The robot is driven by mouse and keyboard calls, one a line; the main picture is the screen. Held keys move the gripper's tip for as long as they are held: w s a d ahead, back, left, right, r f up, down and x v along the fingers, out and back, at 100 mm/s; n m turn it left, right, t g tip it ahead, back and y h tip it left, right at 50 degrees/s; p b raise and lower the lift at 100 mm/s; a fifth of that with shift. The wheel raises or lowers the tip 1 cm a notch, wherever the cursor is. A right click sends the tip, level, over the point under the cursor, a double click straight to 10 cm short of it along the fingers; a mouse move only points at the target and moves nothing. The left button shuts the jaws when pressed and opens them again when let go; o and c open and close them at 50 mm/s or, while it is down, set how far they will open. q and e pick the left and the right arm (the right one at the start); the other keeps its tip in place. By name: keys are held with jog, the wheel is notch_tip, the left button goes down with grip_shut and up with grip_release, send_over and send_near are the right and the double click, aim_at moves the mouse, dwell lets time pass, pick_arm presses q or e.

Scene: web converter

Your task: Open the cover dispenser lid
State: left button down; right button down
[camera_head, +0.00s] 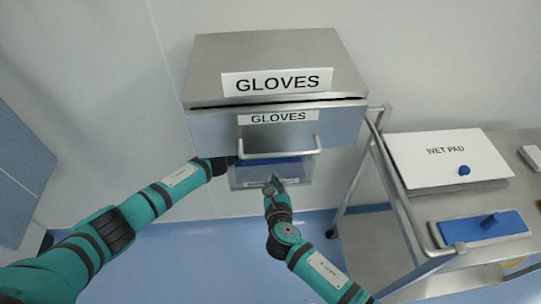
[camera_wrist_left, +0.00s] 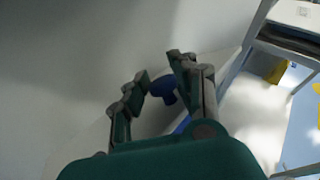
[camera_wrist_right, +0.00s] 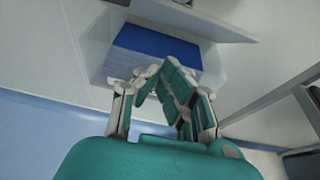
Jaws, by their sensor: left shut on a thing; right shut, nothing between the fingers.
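A clear box with blue contents, which looks like the cover dispenser (camera_head: 238,179), sits on the wall under the metal GLOVES unit. It also shows in the right wrist view (camera_wrist_right: 97,58), with the blue contents (camera_wrist_right: 150,45) inside. My left gripper (camera_head: 222,165) is at the box's left side, shut on a blue knob (camera_wrist_left: 162,88). The knob shows between the fingertips in the left wrist view; the fingers partly hide how it joins the box. My right gripper (camera_head: 272,182) is shut and empty in front of the box. Whether the lid is open is unclear.
The GLOVES unit (camera_head: 275,75) with its handle (camera_head: 283,153) hangs directly above the clear box. A metal cart (camera_head: 375,235) on the right carries a WET PAD box (camera_head: 447,153) and a blue-topped block (camera_head: 484,227). The floor below the box looks clear.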

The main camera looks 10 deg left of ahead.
pick_arm(q)
jog(key=shift+w+a+r, duration=0.1)
jog(key=shift+w+r, duration=0.1)
jog(key=shift+r, duration=0.15)
pick_arm(e)
jog(key=x, duration=0.7)
jog(key=shift+w+a+f, duration=0.1)
jog(key=shift+w, duration=0.15)
jog(key=shift+w+a+r, duration=0.2)
jog(key=shift+w+r, duration=1.15)
jog(key=shift+r, duration=0.2)
